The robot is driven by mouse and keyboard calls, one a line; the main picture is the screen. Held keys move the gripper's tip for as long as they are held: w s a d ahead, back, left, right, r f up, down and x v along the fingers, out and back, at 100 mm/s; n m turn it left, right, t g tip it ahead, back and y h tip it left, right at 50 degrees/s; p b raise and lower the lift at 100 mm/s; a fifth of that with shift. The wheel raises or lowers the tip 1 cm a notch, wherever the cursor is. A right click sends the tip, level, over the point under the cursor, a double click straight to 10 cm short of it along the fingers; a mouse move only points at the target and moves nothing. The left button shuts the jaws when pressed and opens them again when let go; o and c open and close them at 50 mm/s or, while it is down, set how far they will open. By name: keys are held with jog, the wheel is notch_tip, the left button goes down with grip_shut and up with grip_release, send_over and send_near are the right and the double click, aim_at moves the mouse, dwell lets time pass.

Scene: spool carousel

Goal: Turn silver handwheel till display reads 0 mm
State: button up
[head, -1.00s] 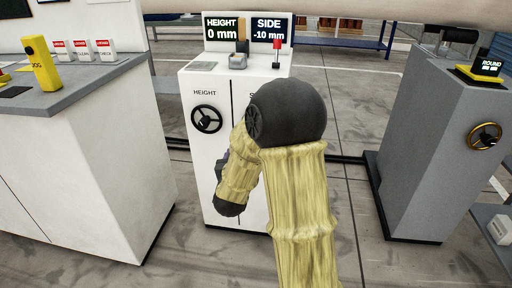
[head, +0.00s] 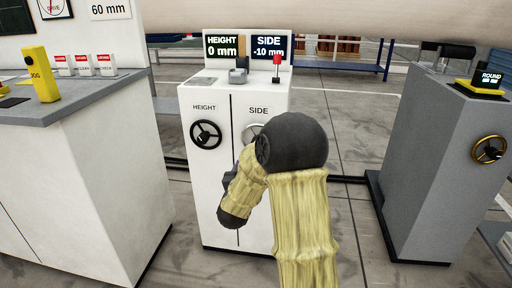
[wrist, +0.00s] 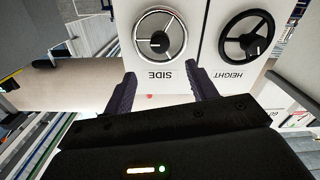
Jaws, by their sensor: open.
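The silver handwheel (wrist: 142,35) sits under the word SIDE on the white cabinet (head: 207,165); the wrist view shows it upside down. In the head view my arm covers most of the silver handwheel (head: 249,131), leaving its upper left rim. The SIDE display (head: 270,47) reads -10 mm. My gripper (wrist: 162,84) is open, with its two fingers spread apart below the wheel in the wrist picture. Nothing shows between the fingers, and they look clear of the wheel.
A black handwheel (head: 206,134) marked HEIGHT is beside the silver one; the HEIGHT display (head: 222,46) reads 0 mm. A red-knobbed lever (head: 276,66) stands on the cabinet top. A white console (head: 100,190) is at left; a grey cabinet (head: 425,160) with a brass handwheel (head: 489,149) is at right.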

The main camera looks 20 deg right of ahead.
jog(key=b+x, duration=0.2)
jog(key=x, duration=1.1)
jog(key=shift+d+b, duration=0.1)
jog(key=shift+b, duration=0.25)
jog(key=c, duration=1)
